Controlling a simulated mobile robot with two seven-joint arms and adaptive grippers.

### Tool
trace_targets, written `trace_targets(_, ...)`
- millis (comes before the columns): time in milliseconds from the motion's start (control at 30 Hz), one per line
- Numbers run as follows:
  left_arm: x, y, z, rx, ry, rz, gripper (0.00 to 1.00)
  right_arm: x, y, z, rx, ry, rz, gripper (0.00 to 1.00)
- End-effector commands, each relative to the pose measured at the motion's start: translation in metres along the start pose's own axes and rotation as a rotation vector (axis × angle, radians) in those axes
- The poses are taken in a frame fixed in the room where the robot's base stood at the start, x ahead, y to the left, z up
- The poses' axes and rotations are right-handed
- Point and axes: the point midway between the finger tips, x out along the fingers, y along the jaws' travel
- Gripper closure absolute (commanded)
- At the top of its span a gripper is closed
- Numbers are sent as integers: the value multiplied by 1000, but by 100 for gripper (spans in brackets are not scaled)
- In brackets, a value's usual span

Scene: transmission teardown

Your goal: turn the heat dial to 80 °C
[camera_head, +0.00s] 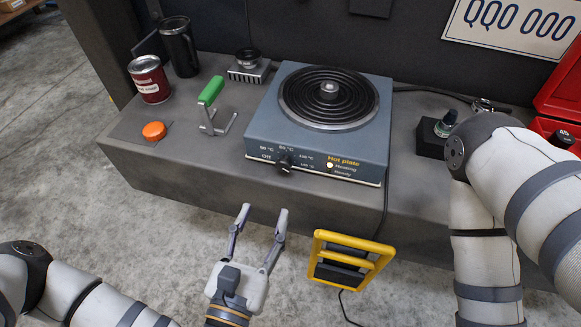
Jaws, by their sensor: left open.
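The heat dial (284,165) is a small black knob on the front face of the blue-grey hot plate (262,125). Temperature marks and an OFF mark are printed around it; where its pointer stands is too small to read surely. A coiled black burner (329,97) sits on top of the hot plate. A small light shows beside the words Heating and Ready. My left gripper (266,209) is open and empty, below and in front of the dial, clear of the bench edge, with its fingers pointing toward the bench.
A green-handled toggle clamp (212,91), an orange knob (154,131), a dark red can (150,80) and a black mug (180,48) stand left of the hot plate. A yellow-framed object (347,260) is in front of the bench. A red box (562,85) is at the right.

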Motion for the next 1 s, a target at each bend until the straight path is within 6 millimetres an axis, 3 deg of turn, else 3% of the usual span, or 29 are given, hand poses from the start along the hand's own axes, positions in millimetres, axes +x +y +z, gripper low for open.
trace_targets(400,96,-2,2,-2,-7,-7,53,12,0,3,0,-23,1,60)
trace_targets(567,112,-3,3,-3,-6,-8,53,14,0,3,-1,-26,2,60)
trace_targets(800,114,-3,4,-3,-7,-8,53,14,0,3,-1,-26,2,60)
trace_targets(867,114,-3,4,-3,-7,-8,62,14,0,3,-1,-26,2,60)
trace_targets(1000,113,-3,4,-3,-7,-9,94,14,0,3,-1,-26,2,60)
